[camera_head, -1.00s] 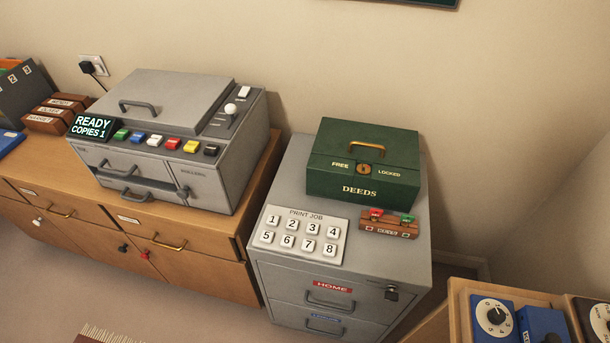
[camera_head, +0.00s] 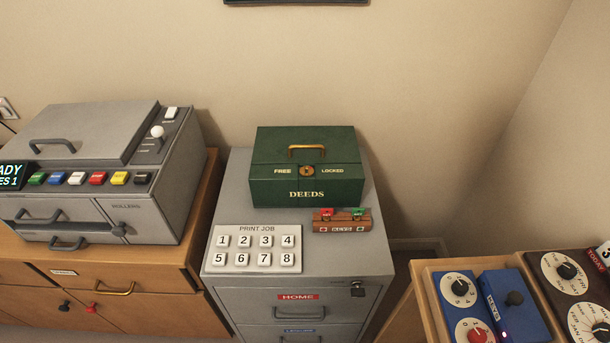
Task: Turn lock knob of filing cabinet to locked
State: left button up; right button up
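The grey filing cabinet (camera_head: 377,258) stands in the middle of the head view, with a red HOME label (camera_head: 298,297) and a handle on its top drawer. Its small dark lock knob (camera_head: 357,289) is at the upper right of the front. The knob's turned position is too small to tell. Neither of my grippers shows in this view.
On the cabinet top are a green DEEDS box (camera_head: 305,185), a PRINT JOB keypad (camera_head: 256,248) and a small wooden block with red and green pieces (camera_head: 342,222). A grey copier (camera_head: 150,190) on a wooden sideboard is left. A desk with blue dial boxes (camera_head: 515,305) is right.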

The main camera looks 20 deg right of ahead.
aim_at(357, 292)
jog(key=l+z, duration=0.1)
jog(key=z, duration=0.95)
jog(key=k+l, duration=0.05)
